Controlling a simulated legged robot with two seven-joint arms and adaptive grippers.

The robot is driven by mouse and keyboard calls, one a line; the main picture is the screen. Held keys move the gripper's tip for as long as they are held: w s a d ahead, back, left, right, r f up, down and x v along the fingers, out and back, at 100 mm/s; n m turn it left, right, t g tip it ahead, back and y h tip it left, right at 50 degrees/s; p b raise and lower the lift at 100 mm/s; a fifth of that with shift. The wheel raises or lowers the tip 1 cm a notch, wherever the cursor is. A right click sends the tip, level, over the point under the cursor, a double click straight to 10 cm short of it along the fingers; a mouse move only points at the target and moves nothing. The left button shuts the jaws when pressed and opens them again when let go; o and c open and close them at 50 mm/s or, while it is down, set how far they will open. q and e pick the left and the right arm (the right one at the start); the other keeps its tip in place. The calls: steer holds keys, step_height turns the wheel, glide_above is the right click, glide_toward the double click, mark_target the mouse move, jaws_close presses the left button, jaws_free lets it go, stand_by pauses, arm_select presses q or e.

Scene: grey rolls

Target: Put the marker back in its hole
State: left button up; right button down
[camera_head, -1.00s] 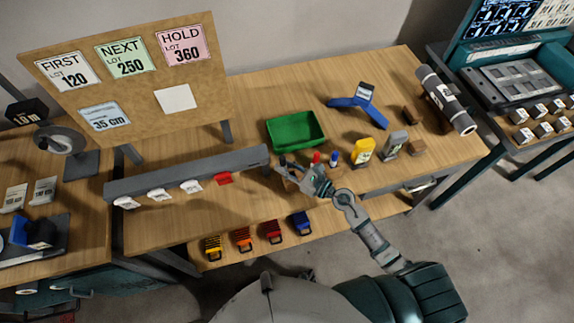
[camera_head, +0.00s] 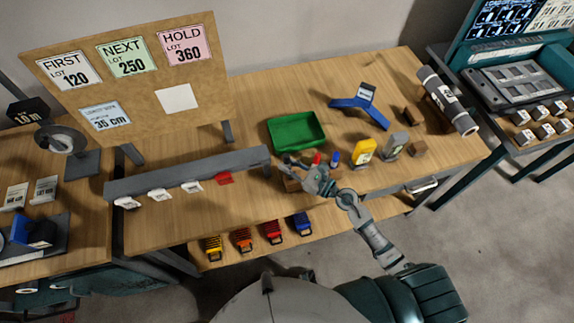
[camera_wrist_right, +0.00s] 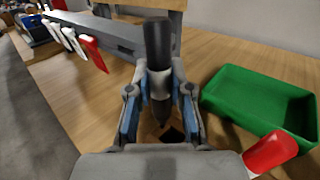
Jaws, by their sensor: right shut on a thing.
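A black marker (camera_wrist_right: 158,62) stands roughly upright between the fingers of my right gripper (camera_wrist_right: 160,95), which is shut on it. Its lower tip is near a dark square hole (camera_wrist_right: 173,135) in a wooden block; whether the tip touches the block is unclear. In the head view my right gripper (camera_head: 300,171) is at the wooden block (camera_head: 291,185) and partly covers it. A red marker (camera_head: 316,159) and a blue marker (camera_head: 335,158) stand right of the gripper. The red one also shows in the wrist view (camera_wrist_right: 270,152). My left gripper is out of view.
A green tray (camera_head: 297,146) lies just behind the block. A long grey rail (camera_head: 187,175) with tags is to the left. A yellow bottle (camera_head: 364,151) and a grey bottle (camera_head: 394,146) stand to the right.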

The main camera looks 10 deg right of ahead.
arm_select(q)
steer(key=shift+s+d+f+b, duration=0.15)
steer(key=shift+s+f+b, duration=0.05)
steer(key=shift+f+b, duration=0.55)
arm_select(e)
steer(key=shift+d+t, duration=0.3)
steer(key=shift+d, duration=0.5)
steer(key=shift+a, duration=0.15)
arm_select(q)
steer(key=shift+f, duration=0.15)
arm_select(e)
steer(key=shift+d, duration=0.4)
arm_select(q)
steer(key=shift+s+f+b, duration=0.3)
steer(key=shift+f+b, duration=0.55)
steer(key=shift+b, duration=0.05)
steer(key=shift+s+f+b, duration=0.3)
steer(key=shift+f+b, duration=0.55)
arm_select(e)
steer(key=shift+a+f, duration=0.1)
steer(key=shift+f, duration=1.6)
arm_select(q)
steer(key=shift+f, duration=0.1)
arm_select(e)
steer(key=shift+f, duration=0.1)
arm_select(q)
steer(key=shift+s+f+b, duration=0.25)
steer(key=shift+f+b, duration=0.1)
arm_select(e)
steer(key=shift+f, duration=0.35)
